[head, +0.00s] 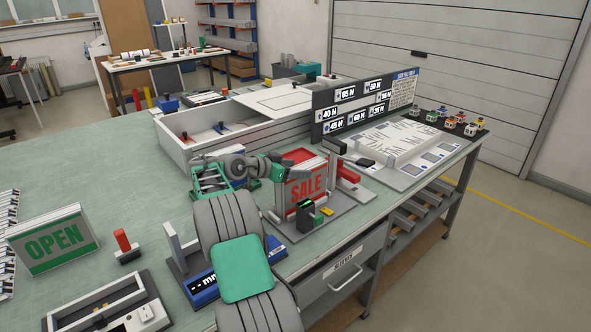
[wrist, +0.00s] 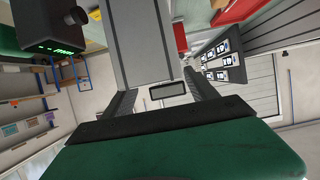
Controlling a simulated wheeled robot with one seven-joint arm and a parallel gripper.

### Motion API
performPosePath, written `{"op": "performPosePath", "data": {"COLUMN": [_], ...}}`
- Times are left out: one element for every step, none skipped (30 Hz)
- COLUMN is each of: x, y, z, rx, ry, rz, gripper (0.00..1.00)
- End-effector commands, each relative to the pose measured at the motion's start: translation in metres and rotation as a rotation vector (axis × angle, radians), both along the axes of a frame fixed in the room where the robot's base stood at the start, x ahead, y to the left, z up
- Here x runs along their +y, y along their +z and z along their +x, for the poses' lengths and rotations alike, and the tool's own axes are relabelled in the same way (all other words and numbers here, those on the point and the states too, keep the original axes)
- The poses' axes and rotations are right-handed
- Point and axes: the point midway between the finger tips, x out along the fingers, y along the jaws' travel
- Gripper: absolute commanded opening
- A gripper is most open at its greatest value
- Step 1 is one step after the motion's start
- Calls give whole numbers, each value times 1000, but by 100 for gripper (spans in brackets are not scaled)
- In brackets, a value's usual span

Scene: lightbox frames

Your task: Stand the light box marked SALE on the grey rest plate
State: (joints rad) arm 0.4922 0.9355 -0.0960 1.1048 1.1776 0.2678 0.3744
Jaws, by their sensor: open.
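The light box marked SALE (head: 305,187) has a red top band and red letters on a pale face. It stands upright in the head view, on or just above a grey base plate (head: 345,222); contact at its lower edge is unclear. Whether this plate is the rest plate, I cannot tell. My gripper (wrist: 160,88) is open in the wrist view, with one dark finger at either side. A plain grey panel (wrist: 140,45) lies ahead, near the fingers; I cannot tell whether it is the box. In the head view, my arm reaches the box's left side and the fingertips are unclear.
A dark unit with a green display (head: 305,210) stands at the front of the plate, and shows in the wrist view (wrist: 58,50). An OPEN light box (head: 52,240) stands left.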

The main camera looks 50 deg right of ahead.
Motion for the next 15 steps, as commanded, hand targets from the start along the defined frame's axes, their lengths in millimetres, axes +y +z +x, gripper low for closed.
{"op": "performPosePath", "data": {"x": [1, 5, 10, 15, 22, 31, 38, 45, 55, 63, 69, 78, 84, 89, 95], "y": [4, 4, 6, 8, 10, 14, 17, 20, 23, 27, 30, 33, 36, 39, 42], "z": [1, 2, 3, 5, 6, 8, 10, 12, 14, 16, 17, 19, 20, 21, 23], "rx": [0, -1, -1, -1, -1, -3, -3, -3, -2, -3, -3, -1, -1, -1, -2], "ry": [1, 2, 3, 4, 4, 4, 4, 5, 6, 4, 4, 4, 4, 4, 3], "rz": [0, 0, -1, -1, -1, -1, -1, -2, -1, -2, -1, 0, 0, -1, -2], "gripper": [67, 67, 67, 67, 67, 67, 67, 67, 67, 67, 67, 67, 67, 67, 67]}}
